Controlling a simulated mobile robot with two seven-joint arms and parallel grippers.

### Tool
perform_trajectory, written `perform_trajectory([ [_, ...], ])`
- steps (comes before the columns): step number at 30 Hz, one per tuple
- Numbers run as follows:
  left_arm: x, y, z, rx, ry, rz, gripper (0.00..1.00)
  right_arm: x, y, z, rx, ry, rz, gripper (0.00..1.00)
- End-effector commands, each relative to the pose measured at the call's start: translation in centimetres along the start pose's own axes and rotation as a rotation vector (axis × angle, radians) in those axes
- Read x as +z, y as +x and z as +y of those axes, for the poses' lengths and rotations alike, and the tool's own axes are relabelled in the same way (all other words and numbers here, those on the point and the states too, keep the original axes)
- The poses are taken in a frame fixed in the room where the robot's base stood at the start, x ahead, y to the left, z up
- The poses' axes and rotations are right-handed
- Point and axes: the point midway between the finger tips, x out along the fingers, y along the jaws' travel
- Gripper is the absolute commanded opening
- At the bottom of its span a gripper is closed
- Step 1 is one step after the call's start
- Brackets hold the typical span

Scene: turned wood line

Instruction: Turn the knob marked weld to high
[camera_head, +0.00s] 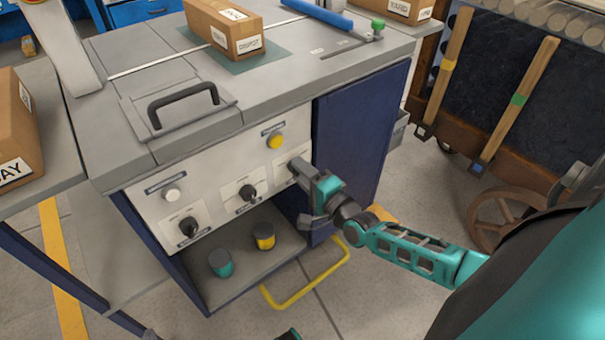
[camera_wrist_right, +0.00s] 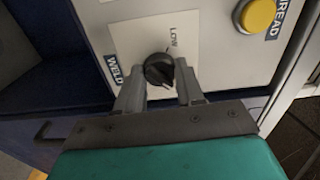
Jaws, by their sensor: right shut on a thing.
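The knob marked weld (camera_wrist_right: 158,70) is round and black on a pale plate in the right wrist view. The WELD label (camera_wrist_right: 114,70) is left of it and the word LOW (camera_wrist_right: 173,36) is printed above it. HIGH is not readable, and the knob's pointer direction is hard to tell. My right gripper (camera_wrist_right: 160,86) is shut on this knob, one grey finger on each side. In the head view my right gripper (camera_head: 302,172) is at the right end of the control panel and covers the knob.
The panel (camera_head: 222,168) also carries two black knobs (camera_head: 248,192) (camera_head: 190,227), a yellow button (camera_head: 274,141) and a white button (camera_head: 173,194). Below, a shelf holds a teal pot (camera_head: 221,263) and a yellow pot (camera_head: 264,236). A yellow rail (camera_head: 310,286) sticks out at the cabinet's foot.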

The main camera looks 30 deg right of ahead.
Motion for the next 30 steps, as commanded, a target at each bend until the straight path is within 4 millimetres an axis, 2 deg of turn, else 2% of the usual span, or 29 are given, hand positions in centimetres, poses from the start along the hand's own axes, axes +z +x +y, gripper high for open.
perform_trajectory([
  [12,0.26,0.44,0.29,0.006,-0.006,-0.004,0.69,0.01,-0.03,0.05,0.001,0.182,-0.001,0.07],
  [28,0.14,0.43,0.32,0.006,-0.005,-0.001,0.69,0.02,-0.02,0.01,0.001,0.206,0.000,0.07],
  [29,0.13,0.43,0.32,0.006,-0.005,-0.001,0.69,0.02,-0.02,0.02,0.001,0.206,0.000,0.38],
  [30,0.12,0.43,0.32,0.006,-0.005,0.000,0.69,0.02,-0.02,0.01,0.001,0.206,0.000,0.42],
])
